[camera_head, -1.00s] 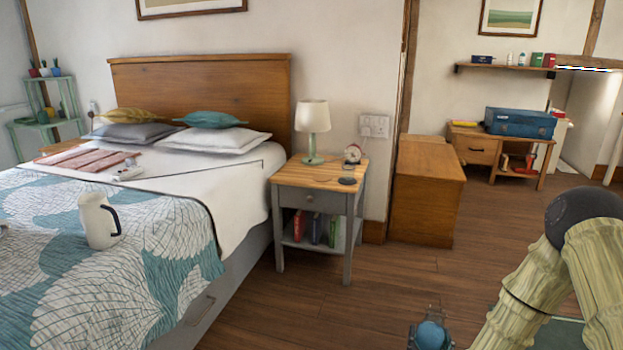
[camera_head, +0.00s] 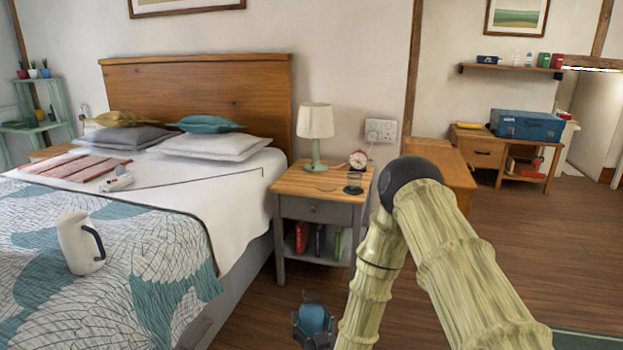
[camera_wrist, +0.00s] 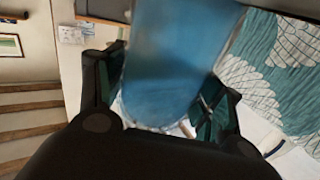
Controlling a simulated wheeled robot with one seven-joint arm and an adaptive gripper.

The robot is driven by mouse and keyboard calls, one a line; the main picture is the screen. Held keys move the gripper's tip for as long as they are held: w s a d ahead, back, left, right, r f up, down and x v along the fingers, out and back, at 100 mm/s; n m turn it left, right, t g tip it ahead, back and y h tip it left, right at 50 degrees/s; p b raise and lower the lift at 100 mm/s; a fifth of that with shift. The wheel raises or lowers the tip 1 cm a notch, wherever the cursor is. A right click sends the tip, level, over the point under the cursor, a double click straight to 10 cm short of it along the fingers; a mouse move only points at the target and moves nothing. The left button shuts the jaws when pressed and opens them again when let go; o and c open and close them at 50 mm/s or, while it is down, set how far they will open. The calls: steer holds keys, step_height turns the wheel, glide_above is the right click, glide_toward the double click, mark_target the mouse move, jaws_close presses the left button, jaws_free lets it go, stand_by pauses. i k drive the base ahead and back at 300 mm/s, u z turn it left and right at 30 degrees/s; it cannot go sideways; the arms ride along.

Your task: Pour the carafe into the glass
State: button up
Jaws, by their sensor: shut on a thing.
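A blue, see-through carafe (camera_wrist: 178,65) fills the middle of the wrist view, between the two dark fingers of my gripper (camera_wrist: 160,100). My gripper is shut on it. In the head view my gripper (camera_head: 312,328) is low at the bottom edge, in front of the nightstand, with the blue carafe (camera_head: 315,318) in it. A small clear glass with a dark outline (camera_head: 354,184) appears to stand on the nightstand's front right, below the clock. My gripper is apart from it and lower in the picture. The carafe's lower part is hidden.
The wooden-topped nightstand (camera_head: 300,186) also carries a lamp (camera_head: 315,124) and an alarm clock (camera_head: 358,159). A wooden chest (camera_head: 440,160) stands right of the nightstand, partly behind my arm.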

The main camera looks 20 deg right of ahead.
mark_target(355, 181)
steer(key=u, duration=0.1)
steer(key=i, duration=1)
steer(key=z, duration=0.45)
